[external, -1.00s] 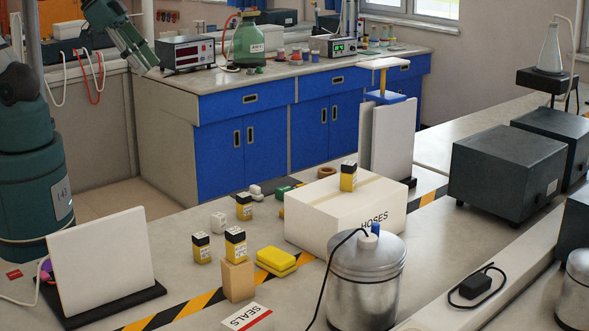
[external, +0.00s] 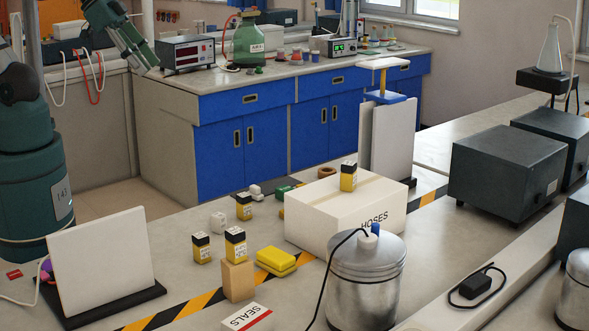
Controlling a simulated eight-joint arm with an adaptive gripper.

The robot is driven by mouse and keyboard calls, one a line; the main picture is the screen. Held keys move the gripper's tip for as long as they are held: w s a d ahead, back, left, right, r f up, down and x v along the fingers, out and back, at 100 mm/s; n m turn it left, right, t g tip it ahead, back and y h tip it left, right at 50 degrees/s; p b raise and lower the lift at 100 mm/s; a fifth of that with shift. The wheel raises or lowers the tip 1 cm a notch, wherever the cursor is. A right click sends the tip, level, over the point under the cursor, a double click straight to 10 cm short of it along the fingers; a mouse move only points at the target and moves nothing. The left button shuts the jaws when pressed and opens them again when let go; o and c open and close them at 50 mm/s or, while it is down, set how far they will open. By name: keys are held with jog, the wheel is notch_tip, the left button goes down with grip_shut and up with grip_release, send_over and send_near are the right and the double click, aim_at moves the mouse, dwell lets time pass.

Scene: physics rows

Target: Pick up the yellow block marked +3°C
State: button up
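Several small yellow blocks with black tops and pale labels stand upright. One block (external: 201,248) is on the bench, and another (external: 235,245) stands on a tan wooden block (external: 238,281). A third block (external: 244,207) is farther back on the bench. Another block (external: 348,177) stands on the white HOSES box (external: 310,222). The labels are too small to read, so I cannot tell which is marked +3°C. My gripper is not visible in this view; part of my teal arm shows at the left edge.
A yellow sponge-like pad (external: 276,260), a SEALS box (external: 246,318) and a metal canister (external: 364,284) with a cable stand near the blocks. A white upright panel (external: 100,262) is at left. Taller white panels (external: 392,140) stand behind the HOSES box.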

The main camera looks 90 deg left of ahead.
jog(key=shift+o, duration=0.5)
jog(key=shift+w, duration=0.15)
jog(key=m+g+b, duration=0.7)
jog(key=m+b, duration=0.2)
send_over(243, 195)
notch_tip(243, 195, down, 32)
jog(key=shift+f, duration=0.45)
jog(key=shift+f, duration=0.1)
jog(key=shift+f, duration=1.2)
